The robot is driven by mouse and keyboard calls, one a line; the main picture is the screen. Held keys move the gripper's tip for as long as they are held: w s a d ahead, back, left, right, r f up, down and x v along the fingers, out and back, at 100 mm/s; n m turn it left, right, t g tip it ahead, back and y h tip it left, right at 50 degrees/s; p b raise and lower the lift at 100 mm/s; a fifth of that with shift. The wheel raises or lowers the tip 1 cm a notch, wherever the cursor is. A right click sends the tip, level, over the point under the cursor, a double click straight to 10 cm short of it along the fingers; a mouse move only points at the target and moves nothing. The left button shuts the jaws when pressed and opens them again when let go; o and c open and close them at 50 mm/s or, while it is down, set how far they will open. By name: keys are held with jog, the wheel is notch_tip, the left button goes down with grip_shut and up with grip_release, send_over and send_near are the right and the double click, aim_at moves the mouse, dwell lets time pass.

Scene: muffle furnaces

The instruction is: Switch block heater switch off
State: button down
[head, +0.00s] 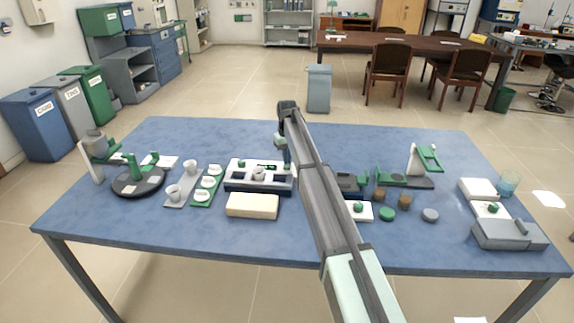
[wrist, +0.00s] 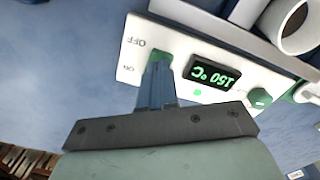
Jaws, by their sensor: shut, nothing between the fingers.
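The block heater (head: 258,186) is a white-topped unit with a dark base near the middle of the table. In the wrist view its white panel (wrist: 205,43) appears upside down, with "OFF" and "ON" printed beside the switch. The display (wrist: 208,73) reads 150 °C in green. A green switch (wrist: 160,56) shows at my fingertips, mostly hidden by them. My gripper (wrist: 157,66) is shut with nothing in it, its tips over or against the switch; I cannot tell whether they touch. It also shows in the head view (head: 287,166) at the heater's right end.
A green knob (wrist: 260,98) sits beyond the display, and a white cup (wrist: 288,22) stands close by. A cream block (head: 252,206) lies in front of the heater. A tray of cups (head: 181,199) is to its left. The blue table behind the heater is clear.

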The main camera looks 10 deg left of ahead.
jog(key=shift+f, duration=0.9)
dwell(0.6)
jog(key=shift+r, duration=3.5)
